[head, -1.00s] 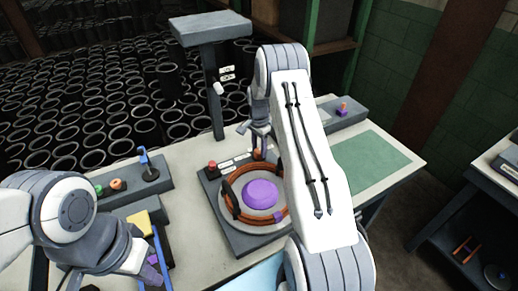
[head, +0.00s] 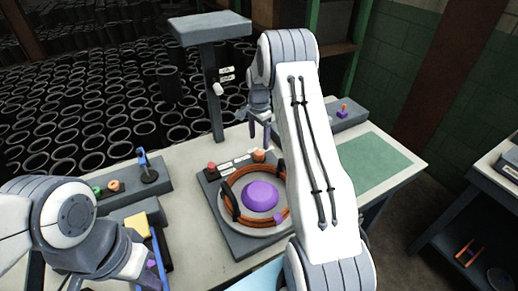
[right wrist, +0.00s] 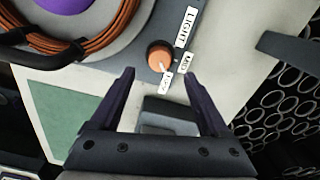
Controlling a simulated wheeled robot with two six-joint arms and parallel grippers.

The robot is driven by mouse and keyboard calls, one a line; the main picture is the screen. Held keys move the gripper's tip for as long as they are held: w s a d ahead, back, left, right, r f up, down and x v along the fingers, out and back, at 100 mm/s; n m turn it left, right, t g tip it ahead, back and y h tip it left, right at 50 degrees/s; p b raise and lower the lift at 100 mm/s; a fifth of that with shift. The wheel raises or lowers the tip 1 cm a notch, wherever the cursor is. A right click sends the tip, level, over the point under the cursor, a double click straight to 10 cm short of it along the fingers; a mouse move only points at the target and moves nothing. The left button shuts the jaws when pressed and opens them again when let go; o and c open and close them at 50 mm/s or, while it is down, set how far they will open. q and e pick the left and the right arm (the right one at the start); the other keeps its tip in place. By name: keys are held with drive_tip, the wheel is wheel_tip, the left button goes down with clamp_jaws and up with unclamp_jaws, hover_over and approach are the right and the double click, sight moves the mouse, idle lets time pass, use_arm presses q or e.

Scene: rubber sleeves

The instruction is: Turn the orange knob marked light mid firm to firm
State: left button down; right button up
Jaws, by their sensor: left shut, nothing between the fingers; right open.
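The orange knob (head: 259,155) sits at the far edge of the grey turntable base (head: 243,241). In the right wrist view the knob (right wrist: 159,56) has a white pointer aimed toward the lowest label, which appears to read FIRM (right wrist: 167,83). The LIGHT label (right wrist: 187,27) and MID label (right wrist: 183,63) are beside it. My right gripper (head: 259,134) is open and empty, above and apart from the knob; its fingers (right wrist: 163,88) also show in the right wrist view. My left gripper (head: 150,276) is shut and empty at the lower left.
A coil of orange cord (head: 232,181) rings a purple dome (head: 260,195) on the base. A red button (head: 211,166) is at its left corner. A post with a flat top (head: 210,29) stands behind. A green mat (head: 372,163) lies to the right.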

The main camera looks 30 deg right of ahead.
sight(258, 153)
wheel_tip(258, 153, up, 4)
drive_tip(key=shift+r, duration=0.25)
idle(0.4)
drive_tip(key=s+a+r+n, duration=0.3)
drive_tip(key=a, duration=0.5)
drive_tip(key=s+a+r+n, duration=0.2)
drive_tip(key=s+a+n, duration=0.15)
drive_tip(key=a, duration=0.35)
drive_tip(key=s+a+r+n, duration=0.2)
drive_tip(key=a+r+n, duration=0.1)
drive_tip(key=a, duration=0.5)
drive_tip(key=s+a+n, duration=0.3)
drive_tip(key=s+n, duration=0.1)
drive_tip(key=s, duration=0.4)
drive_tip(key=s+a+n, duration=0.3)
drive_tip(key=s+n, duration=0.2)
drive_tip(key=s, duration=0.4)
drive_tip(key=s+a+n+y, duration=0.1)
drive_tip(key=s+a+n, duration=0.2)
drive_tip(key=s, duration=0.6)
drive_tip(key=shift+a+r+n, duration=0.2)
drive_tip(key=shift+r+n, duration=0.05)
drive_tip(key=shift+n, duration=0.8)
